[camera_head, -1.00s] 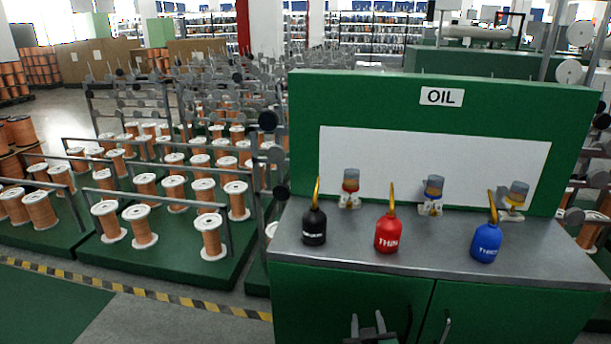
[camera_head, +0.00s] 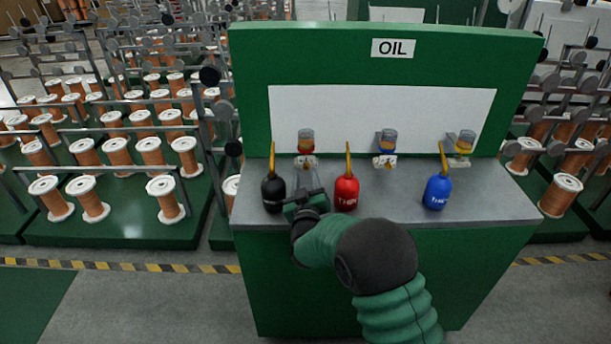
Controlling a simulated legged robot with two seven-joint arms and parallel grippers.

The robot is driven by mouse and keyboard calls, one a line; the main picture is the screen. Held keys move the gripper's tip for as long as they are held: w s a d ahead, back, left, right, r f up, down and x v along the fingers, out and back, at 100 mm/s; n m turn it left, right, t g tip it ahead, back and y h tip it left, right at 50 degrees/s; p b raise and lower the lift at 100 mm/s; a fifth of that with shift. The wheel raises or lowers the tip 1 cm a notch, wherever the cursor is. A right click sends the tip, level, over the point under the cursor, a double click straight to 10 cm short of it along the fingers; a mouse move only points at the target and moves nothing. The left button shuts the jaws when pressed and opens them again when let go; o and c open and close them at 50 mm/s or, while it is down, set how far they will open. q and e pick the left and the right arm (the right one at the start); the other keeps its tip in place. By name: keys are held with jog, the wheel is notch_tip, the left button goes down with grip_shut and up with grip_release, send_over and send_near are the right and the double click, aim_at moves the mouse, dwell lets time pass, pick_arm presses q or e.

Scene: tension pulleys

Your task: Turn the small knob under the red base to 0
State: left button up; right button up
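The red-based oiler (camera_head: 306,145), with an amber cup above its red base, stands at the left of the white panel at the back of the grey worktop. A pale part with small knobs (camera_head: 306,161) sits under the red base; the knob settings are too small to read. My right gripper (camera_head: 306,190) is over the worktop's front, between the black and red oil cans, in front of the red-based oiler and apart from it. I cannot tell how far its fingers are open. My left gripper is out of view.
A black oil can (camera_head: 273,192) stands close left of my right gripper, and a red can (camera_head: 346,192) close right. A blue can (camera_head: 438,192), a blue-based oiler (camera_head: 386,145) and a yellow-based oiler (camera_head: 462,148) are farther right. The worktop (camera_head: 400,206) between red and blue cans is clear.

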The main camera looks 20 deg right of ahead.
aim_at(306, 166)
jog(key=shift+x, duration=1.2)
jog(key=shift+w+d, duration=0.15)
jog(key=shift+w, duration=0.05)
grip_shut()
